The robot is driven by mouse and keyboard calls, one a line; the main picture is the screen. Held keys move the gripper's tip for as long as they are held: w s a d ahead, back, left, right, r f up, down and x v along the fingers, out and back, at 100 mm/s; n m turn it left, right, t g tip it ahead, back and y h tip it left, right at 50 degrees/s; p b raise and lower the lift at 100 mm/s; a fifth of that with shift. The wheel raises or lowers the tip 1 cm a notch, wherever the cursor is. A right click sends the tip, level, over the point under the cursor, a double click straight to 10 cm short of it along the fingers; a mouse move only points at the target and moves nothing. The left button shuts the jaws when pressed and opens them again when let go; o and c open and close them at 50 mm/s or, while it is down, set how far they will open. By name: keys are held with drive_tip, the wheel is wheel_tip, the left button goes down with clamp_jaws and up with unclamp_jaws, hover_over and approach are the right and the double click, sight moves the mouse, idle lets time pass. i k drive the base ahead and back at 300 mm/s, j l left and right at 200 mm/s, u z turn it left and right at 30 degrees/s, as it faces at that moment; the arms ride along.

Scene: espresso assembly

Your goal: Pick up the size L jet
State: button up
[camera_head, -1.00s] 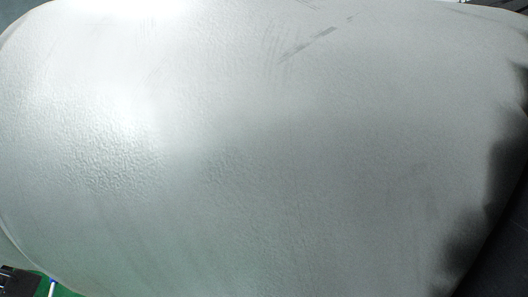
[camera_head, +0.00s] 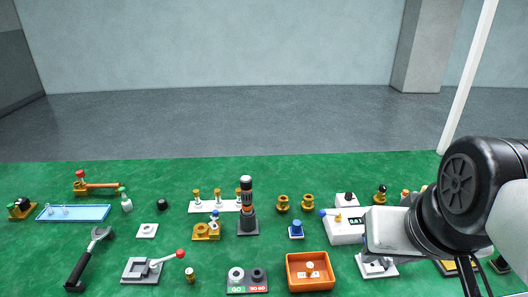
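Three small brass pieces, which look like jets, stand in a row on a white strip (camera_head: 205,208) at the middle of the green table. They are the left piece (camera_head: 197,194), the middle piece (camera_head: 217,194) and the right piece (camera_head: 238,194). Size letters are too small to read, so I cannot tell which is L. My arm reaches in from the right edge, with a white link and a black joint over the right part of the table. No gripper fingers show, and the row of brass pieces is well to the left of my arm.
A dark upright tool (camera_head: 247,210) stands just right of the strip. An orange tray (camera_head: 310,285), a GO/NO GO gauge (camera_head: 247,288), a red-knobbed lever fixture (camera_head: 143,270) and a wrench (camera_head: 90,258) lie in front. A blue tray (camera_head: 85,213) is at left. Bare green table lies behind.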

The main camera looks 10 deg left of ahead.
sight(190, 276)
drive_tip(key=u, duration=1.5)
drive_tip(key=i+j+z, duration=0.15)
drive_tip(key=i+j, duration=0.1)
drive_tip(key=i, duration=0.25)
